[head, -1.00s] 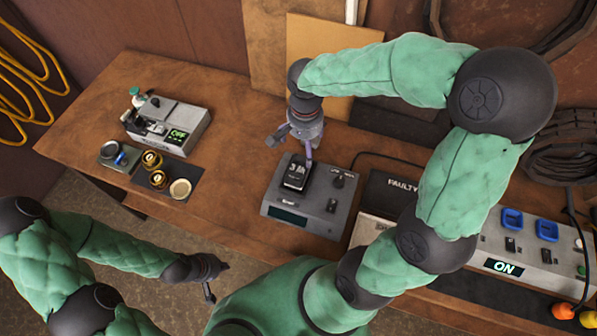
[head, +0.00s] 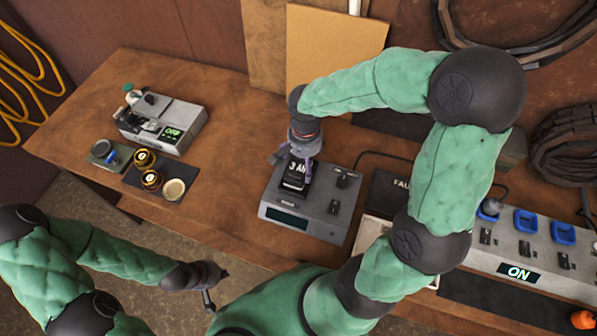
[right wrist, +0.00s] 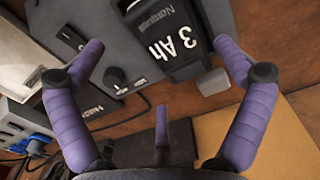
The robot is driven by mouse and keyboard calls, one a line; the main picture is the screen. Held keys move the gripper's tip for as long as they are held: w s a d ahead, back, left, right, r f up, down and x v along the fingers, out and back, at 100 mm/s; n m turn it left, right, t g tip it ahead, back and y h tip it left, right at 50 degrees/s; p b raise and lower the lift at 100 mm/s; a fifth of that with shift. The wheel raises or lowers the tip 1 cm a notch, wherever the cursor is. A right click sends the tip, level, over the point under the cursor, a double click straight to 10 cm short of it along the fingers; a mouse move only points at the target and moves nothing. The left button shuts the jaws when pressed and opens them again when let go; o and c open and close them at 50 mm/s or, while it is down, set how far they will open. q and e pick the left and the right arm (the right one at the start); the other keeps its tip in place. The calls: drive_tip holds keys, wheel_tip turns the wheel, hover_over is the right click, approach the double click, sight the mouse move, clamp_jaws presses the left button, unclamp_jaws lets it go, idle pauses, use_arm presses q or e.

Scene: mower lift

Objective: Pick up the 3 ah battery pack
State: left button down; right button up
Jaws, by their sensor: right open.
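The black 3 Ah battery pack (head: 295,182) stands in the grey bench device (head: 318,226) on the wooden table. In the right wrist view the pack (right wrist: 166,42) shows its white "3 Ah" lettering between the spread fingers. My right gripper (head: 297,157) is open at the far side of the pack, close to its top. In the right wrist view the fingers of this gripper (right wrist: 160,48) lie to either side of the pack, and no grip on it shows. My left gripper (head: 208,288) hangs low in front of the table, and its finger opening is not clear.
A grey machine (head: 164,121) with a green display stands on the left, with a dark mat (head: 131,180) holding small round parts before it. A long grey panel (head: 475,262) reading "ON" with blue sockets is at right. The table between machine and device is clear.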

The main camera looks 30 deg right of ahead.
sight(302, 168)
drive_tip(key=f, duration=0.3)
drive_tip(key=f+b, duration=0.1)
drive_tip(key=f, duration=0.1)
drive_tip(key=shift+w+a, duration=0.1)
drive_tip(key=shift+w, duration=0.15)
